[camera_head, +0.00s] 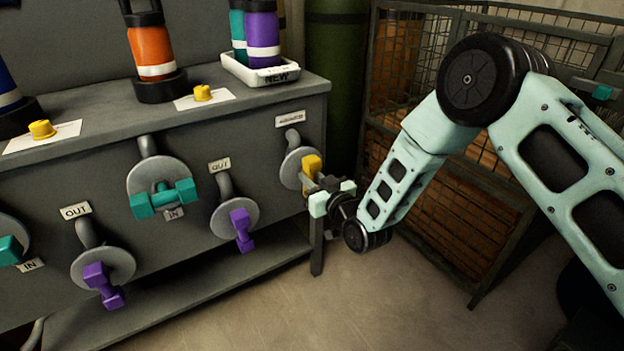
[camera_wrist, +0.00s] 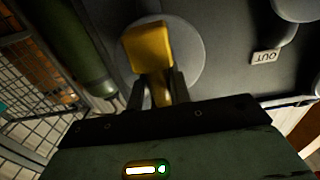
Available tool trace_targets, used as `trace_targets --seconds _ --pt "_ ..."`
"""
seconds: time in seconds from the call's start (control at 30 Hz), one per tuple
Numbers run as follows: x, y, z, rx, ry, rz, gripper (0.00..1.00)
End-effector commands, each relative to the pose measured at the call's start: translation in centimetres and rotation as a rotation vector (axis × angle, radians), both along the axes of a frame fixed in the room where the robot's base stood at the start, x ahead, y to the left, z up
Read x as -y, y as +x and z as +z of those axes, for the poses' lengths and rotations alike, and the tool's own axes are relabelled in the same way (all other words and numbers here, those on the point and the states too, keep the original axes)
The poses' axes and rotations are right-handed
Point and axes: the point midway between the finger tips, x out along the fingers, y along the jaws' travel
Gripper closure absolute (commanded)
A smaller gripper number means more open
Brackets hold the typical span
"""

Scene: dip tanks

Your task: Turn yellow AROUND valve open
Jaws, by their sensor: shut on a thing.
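The yellow valve handle (camera_head: 311,166) sits on a round grey disc (camera_head: 292,168) at the right end of the tank front, below a small label (camera_head: 289,119) that reads like AROUND. In the wrist view the yellow handle (camera_wrist: 148,48) stands in front of the grey disc (camera_wrist: 190,62), its block end toward the upper left. My gripper (camera_head: 327,187) reaches in from the right, and its fingers (camera_wrist: 160,92) are shut on the handle's narrow part. The fingers and gripper body hide part of the handle.
Teal (camera_head: 163,199) and purple (camera_head: 241,229) valve handles line the tank front to the left. A white NEW tray (camera_head: 264,74) with bottles stands on top. A wire cage (camera_head: 450,180) stands close behind my arm. The floor in front is clear.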

Motion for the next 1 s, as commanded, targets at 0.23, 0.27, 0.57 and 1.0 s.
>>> trace_targets --seconds 0.23,0.27,0.57,1.0 --pt "0.14 0.0 -0.12 0.006 -0.015 -0.002 1.0" --pt "0.14 0.0 -0.12 0.006 -0.015 -0.002 1.0" --pt "0.11 -0.01 -0.12 0.006 -0.015 -0.002 0.58" --pt "0.69 -0.96 0.0 0.005 -0.013 0.0 0.58"
